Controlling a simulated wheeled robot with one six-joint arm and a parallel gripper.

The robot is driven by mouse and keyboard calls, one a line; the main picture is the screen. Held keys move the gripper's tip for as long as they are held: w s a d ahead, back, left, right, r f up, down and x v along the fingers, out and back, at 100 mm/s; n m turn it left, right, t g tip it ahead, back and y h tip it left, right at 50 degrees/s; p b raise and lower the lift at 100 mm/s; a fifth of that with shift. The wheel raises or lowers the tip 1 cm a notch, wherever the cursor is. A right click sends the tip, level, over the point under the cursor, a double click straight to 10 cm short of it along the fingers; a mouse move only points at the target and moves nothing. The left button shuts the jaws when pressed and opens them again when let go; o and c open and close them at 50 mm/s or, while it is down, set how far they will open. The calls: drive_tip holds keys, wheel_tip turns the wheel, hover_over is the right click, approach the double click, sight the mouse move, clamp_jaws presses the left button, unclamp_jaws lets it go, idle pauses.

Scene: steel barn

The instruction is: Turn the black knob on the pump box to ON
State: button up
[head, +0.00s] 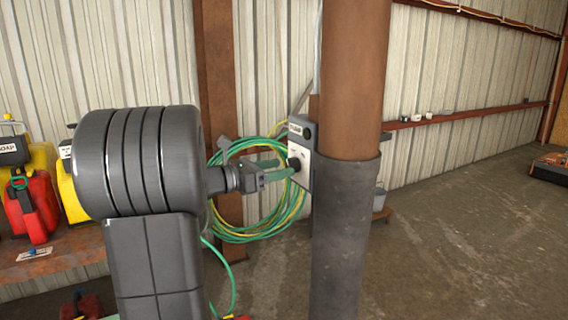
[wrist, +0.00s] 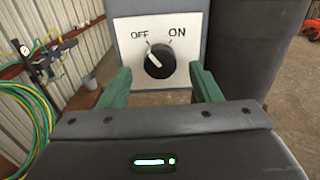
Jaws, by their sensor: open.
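The pump box (wrist: 200,60) is a grey box with a white plate marked OFF on the left and ON on the right. In the head view the pump box (head: 298,132) is fixed to the column's left side. The black knob (wrist: 159,62) sits on the plate, its white pointer line aimed up-left at OFF. The knob also shows in the head view (head: 294,164). My gripper (wrist: 160,82) is open, its two green fingers on either side of the knob and a little below it, with gaps to both sides. In the head view my gripper (head: 284,168) reaches the box from the left.
A rusty column with a dark sleeve (head: 344,220) stands right beside the box. A coiled green and yellow hose (head: 243,228) hangs behind my gripper. Red and yellow cans (head: 36,206) stand on a shelf at the left. Floor at the right is mostly clear.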

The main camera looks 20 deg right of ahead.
drive_tip(key=shift+d, duration=1.1)
drive_tip(key=shift+w+d, duration=0.1)
drive_tip(key=shift+c, duration=0.4)
drive_tip(key=c, duration=0.9)
